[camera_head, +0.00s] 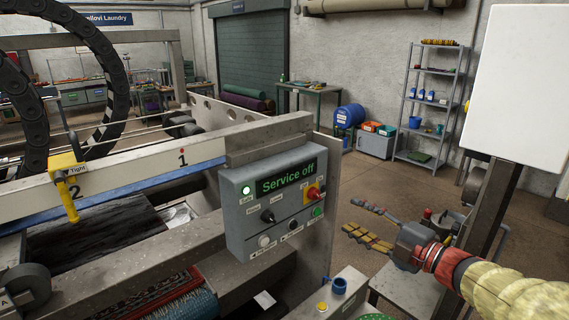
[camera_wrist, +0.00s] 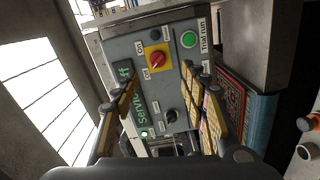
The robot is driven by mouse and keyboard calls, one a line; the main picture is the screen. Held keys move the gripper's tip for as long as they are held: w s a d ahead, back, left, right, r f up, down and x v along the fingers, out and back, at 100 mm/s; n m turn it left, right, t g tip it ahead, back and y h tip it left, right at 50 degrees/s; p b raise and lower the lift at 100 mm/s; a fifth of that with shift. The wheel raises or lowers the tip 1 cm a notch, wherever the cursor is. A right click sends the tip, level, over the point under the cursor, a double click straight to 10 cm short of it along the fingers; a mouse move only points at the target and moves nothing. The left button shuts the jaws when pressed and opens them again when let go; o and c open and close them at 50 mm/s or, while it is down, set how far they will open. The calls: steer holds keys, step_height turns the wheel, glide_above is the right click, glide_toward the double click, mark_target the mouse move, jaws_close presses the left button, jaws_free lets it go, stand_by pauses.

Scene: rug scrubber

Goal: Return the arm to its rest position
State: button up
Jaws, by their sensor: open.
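My gripper (camera_head: 352,216) is open and empty, with its two padded fingers spread. In the head view it is right of the grey control box (camera_head: 272,200) and apart from it, with its fingers pointing left. My arm (camera_head: 500,288), in a pale yellow sleeve with a red cuff, reaches in from the lower right. In the wrist view the open fingers (camera_wrist: 160,80) frame the control box (camera_wrist: 140,65), seen sideways. Its red switch on a yellow plate (camera_wrist: 157,59) shows between the fingertips. The display reads "Service off" in the head view.
The machine's frame (camera_head: 120,178) fills the left, with a yellow lever (camera_head: 68,185) marked "Tight". Shelves (camera_head: 430,100) stand against the back wall. Open floor (camera_head: 375,185) lies behind my gripper.

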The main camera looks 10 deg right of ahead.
steer(key=d+f+m+g+h, duration=0.1)
steer(key=d+f+m+h, duration=0.3)
steer(key=d+m+h, duration=0.4)
steer(key=d+f+m+g+h, duration=0.1)
steer(key=d+f+m+h, duration=0.45)
steer(key=d, duration=0.55)
steer(key=s+f+m+g+h, duration=0.2)
steer(key=s+m+g, duration=0.1)
steer(key=s+m, duration=0.4)
steer(key=s+a+f+m+g+y, duration=0.1)
steer(key=s+a+f+m+g, duration=0.15)
steer(key=s+a, duration=0.4)
steer(key=s+a+f+m+g+y, duration=0.1)
steer(key=s+a+f+g+y, duration=0.15)
steer(key=s+a, duration=0.4)
steer(key=s+a+r+y, duration=0.1)
steer(key=s+a+r, duration=0.1)
steer(key=a, duration=0.4)
steer(key=s+a+r+n+y, duration=0.1)
steer(key=s+a+r, duration=0.2)
steer(key=s+a, duration=0.2)
steer(key=shift+a+t, duration=0.3)
steer(key=shift+a, duration=0.8)
steer(key=shift+c, duration=0.9)
